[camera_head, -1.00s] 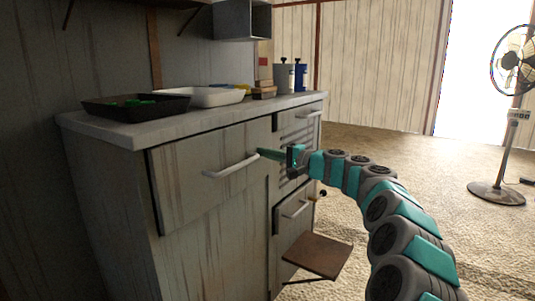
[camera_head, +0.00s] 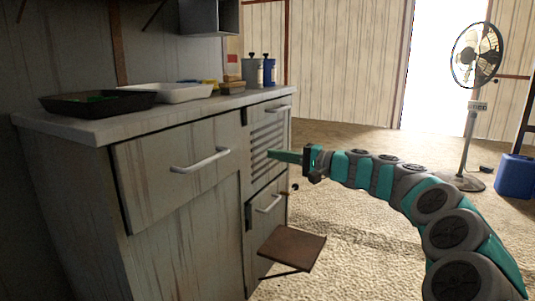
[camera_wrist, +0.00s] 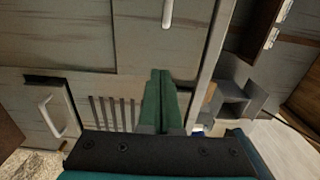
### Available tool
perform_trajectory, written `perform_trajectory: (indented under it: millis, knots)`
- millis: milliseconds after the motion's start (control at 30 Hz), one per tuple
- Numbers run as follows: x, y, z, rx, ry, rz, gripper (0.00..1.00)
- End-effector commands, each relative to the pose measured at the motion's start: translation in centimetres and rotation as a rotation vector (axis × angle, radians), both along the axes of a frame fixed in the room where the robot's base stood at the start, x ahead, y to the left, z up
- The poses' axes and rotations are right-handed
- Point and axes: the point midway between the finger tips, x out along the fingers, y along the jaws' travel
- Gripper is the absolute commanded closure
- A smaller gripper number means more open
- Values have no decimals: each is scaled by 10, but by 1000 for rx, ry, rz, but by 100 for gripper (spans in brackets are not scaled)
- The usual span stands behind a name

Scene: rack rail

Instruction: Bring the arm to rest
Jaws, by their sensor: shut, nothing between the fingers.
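My gripper (camera_head: 275,156) is at the end of my teal and grey arm, in front of the cabinet's slatted panel. Its green fingers are together with nothing between them. In the wrist view the shut fingers (camera_wrist: 161,88) point toward the cabinet front, near the slats. The arm reaches in from the lower right and curves toward the cabinet. I cannot tell the exact gap between the fingertips and the cabinet.
The cabinet (camera_head: 185,185) has a drawer handle (camera_head: 200,160) and a lower handle (camera_head: 270,203). A small brown shelf (camera_head: 292,247) juts out below. Trays, bottles and blocks stand on the counter (camera_head: 95,125).

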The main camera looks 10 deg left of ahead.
Motion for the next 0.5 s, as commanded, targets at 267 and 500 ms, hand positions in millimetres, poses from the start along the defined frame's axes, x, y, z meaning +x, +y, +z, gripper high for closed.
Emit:
perform_trajectory:
  millis: [267, 500]
  knots:
    - [-82, 28, 20, -143, -22, 144, 100]
    - [-214, 39, -3, -464, -41, 323, 100]
